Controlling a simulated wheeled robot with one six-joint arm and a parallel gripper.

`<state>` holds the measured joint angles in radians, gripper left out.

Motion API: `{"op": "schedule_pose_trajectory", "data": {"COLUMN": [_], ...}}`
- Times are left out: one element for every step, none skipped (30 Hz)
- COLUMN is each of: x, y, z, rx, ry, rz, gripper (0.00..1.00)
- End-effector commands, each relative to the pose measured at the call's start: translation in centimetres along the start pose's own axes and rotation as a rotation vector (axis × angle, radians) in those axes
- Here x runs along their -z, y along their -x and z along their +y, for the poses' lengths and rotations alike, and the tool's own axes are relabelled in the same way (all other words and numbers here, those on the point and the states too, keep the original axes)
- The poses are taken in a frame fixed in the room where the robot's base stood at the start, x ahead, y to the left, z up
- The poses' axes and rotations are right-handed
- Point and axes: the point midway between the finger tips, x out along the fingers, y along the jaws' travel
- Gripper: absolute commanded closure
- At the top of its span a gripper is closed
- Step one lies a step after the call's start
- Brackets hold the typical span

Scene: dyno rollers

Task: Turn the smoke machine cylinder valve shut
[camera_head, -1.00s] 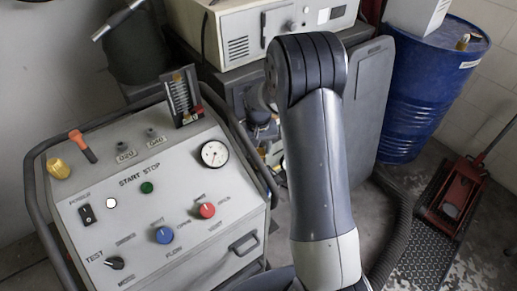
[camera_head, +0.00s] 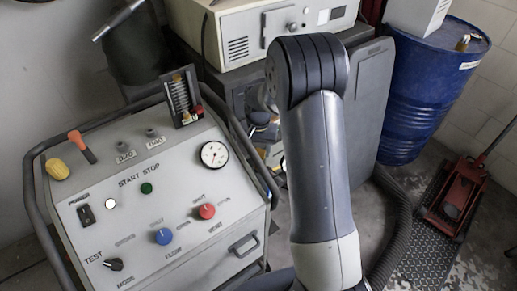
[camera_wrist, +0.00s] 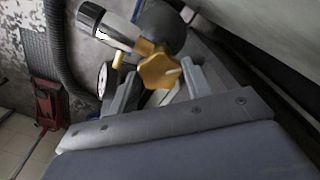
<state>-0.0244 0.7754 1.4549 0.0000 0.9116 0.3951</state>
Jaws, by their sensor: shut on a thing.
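In the wrist view a yellow, lobed valve knob (camera_wrist: 158,68) sits between the two grey fingers of my gripper (camera_wrist: 160,84). The gripper is shut on this knob. Behind the knob is a rounded dark grey body (camera_wrist: 166,28), which looks like the cylinder top. A silver and black fitting (camera_wrist: 106,24) sticks out to the upper left, with a small brass stem below it. A round white-faced gauge (camera_wrist: 102,78) shows to the left. In the head view my arm hides the gripper and the valve knob.
A control console (camera_head: 150,215) with knobs and a gauge stands at the left in the head view. A beige instrument box (camera_head: 250,38) is behind. A blue drum (camera_head: 425,90), a corrugated hose (camera_head: 397,225) and a red floor jack (camera_head: 450,195) are at the right.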

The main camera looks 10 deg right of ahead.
Motion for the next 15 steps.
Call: {"op": "schedule_pose_trajectory", "data": {"x": [0.09, 0.09, 0.09, 0.09, 0.08, 0.07, 0.07, 0.06, 0.05, 0.05, 0.04, 0.03, 0.03, 0.03, 0.02], "y": [0.10, 0.10, 0.10, 0.10, 0.10, 0.09, 0.08, 0.07, 0.06, 0.05, 0.05, 0.04, 0.04, 0.03, 0.02], "z": [-0.04, -0.04, -0.04, -0.04, -0.03, -0.03, -0.03, -0.03, -0.02, -0.02, -0.02, -0.02, -0.01, -0.01, -0.01], "rx": [0.001, 0.001, 0.001, 0.001, 0.001, 0.001, 0.001, 0.001, 0.001, 0.001, 0.001, 0.000, 0.000, 0.000, 0.000], "ry": [0.000, 0.001, 0.001, 0.001, 0.001, 0.001, 0.001, 0.001, 0.001, 0.001, 0.001, 0.001, 0.001, 0.001, 0.001], "rz": [0.003, 0.003, 0.003, 0.003, 0.003, 0.003, 0.002, 0.002, 0.002, 0.002, 0.001, 0.001, 0.001, 0.001, 0.001], "gripper": [0.76, 0.76, 0.52, 0.49, 0.47, 0.43, 0.41, 0.39, 0.35, 0.33, 0.32, 0.32, 0.32, 0.32, 0.32]}}
